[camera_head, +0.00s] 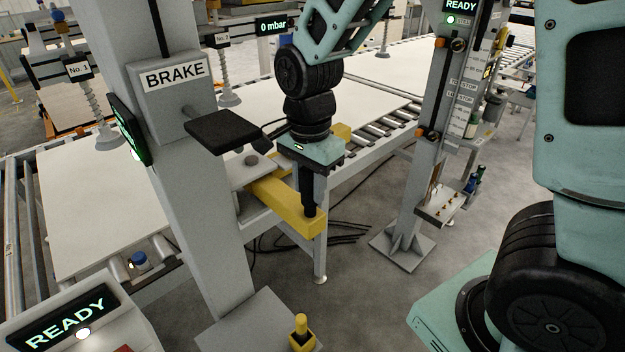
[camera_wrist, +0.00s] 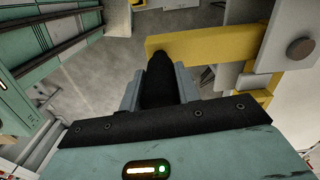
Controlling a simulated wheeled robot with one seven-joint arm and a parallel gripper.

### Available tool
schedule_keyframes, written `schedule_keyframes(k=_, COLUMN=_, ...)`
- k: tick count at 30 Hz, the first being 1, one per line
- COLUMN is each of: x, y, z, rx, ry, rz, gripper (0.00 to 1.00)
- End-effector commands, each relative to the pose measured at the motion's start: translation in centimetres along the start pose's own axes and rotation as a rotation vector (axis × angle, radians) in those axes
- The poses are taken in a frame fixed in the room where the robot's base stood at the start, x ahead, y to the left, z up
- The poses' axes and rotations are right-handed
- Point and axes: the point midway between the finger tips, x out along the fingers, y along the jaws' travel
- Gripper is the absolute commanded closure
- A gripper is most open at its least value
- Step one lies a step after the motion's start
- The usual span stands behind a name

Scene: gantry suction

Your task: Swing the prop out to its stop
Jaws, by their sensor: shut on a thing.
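A black upright grip (camera_head: 309,203) stands on the bar's free end. My gripper (camera_head: 308,178) reaches down from above and is shut on this grip. In the wrist view the black grip (camera_wrist: 158,85) sits between my two grey fingers. A round dark bolt head (camera_wrist: 300,48) shows near the bar's other end. I cannot tell where the stop is.
The grey column with the BRAKE label (camera_head: 176,75) and a black pad (camera_head: 222,131) stands close left of my gripper. A second grey post (camera_head: 425,140) stands to the right. White sheets (camera_head: 90,205) lie on the rollers. The floor (camera_head: 350,255) between the posts is mostly clear, with black cables.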

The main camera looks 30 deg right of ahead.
Motion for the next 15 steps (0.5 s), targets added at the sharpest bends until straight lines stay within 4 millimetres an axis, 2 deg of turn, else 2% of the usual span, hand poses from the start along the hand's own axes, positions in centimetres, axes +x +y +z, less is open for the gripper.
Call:
schedule_keyframes(k=11, x=-0.03, y=-0.08, z=0.19, rx=-0.006, ry=-0.001, rz=-0.002, gripper=1.00)
schedule_keyframes(k=12, x=-0.03, y=-0.08, z=0.19, rx=-0.006, ry=-0.001, rz=-0.002, gripper=0.57)
schedule_keyframes(k=13, x=-0.03, y=-0.08, z=0.18, rx=-0.006, ry=-0.001, rz=-0.002, gripper=0.48)
schedule_keyframes(k=15, x=-0.02, y=-0.08, z=0.15, rx=-0.005, ry=-0.001, rz=-0.002, gripper=0.46)
